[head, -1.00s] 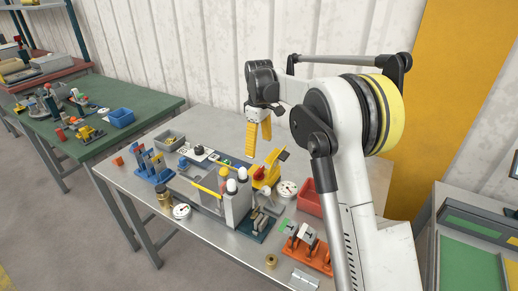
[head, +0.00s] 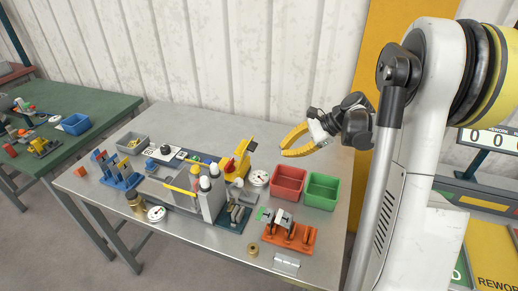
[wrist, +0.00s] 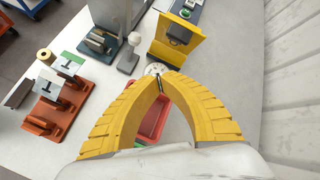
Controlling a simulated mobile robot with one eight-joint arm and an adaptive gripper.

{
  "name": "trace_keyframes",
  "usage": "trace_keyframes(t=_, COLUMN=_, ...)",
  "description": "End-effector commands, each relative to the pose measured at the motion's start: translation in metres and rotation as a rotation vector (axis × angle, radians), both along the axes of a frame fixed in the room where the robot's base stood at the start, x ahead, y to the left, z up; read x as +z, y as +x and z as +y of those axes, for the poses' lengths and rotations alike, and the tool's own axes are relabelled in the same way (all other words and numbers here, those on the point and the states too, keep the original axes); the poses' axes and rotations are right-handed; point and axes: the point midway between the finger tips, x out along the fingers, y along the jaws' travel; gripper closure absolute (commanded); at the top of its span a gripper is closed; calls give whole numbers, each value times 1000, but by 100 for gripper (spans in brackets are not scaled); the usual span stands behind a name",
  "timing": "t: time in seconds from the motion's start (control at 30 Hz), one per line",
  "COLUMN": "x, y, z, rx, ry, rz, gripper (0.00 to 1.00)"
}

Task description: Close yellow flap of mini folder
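A yellow device (head: 238,160) that looks like the mini folder stands at the back middle of the grey table. It has an upright yellow plate with a dark block on it; the plate (wrist: 184,52) stands up at the top of the wrist view. I cannot tell the flap's exact angle. My gripper (head: 284,152) is above the back right of the table, to the right of the yellow device and apart from it. In the wrist view its curved yellow fingers (wrist: 160,79) meet at the tips with nothing held.
A red bin (head: 288,182) and a green bin (head: 322,190) stand below and right of my gripper. A dial gauge (head: 260,178) lies between the yellow device and the red bin. An orange fixture (head: 290,238) is at the front right. White-topped posts (head: 205,184) rise left of the yellow device.

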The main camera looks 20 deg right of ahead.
Motion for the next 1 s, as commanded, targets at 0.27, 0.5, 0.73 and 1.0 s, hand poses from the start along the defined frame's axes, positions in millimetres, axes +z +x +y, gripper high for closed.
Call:
trace_keyframes(t=0.27, x=18, y=-42, z=-37, rx=-424, ry=408, rz=149, gripper=100)
trace_keyframes(t=0.5, x=10, y=-35, z=-29, rx=-458, ry=454, rz=167, gripper=100)
trace_keyframes(t=0.73, x=-15, y=-7, z=0, rx=-454, ry=451, rz=168, gripper=100)
trace_keyframes(t=1.0, x=-29, y=27, z=33, rx=-456, ry=450, rz=167, gripper=100)
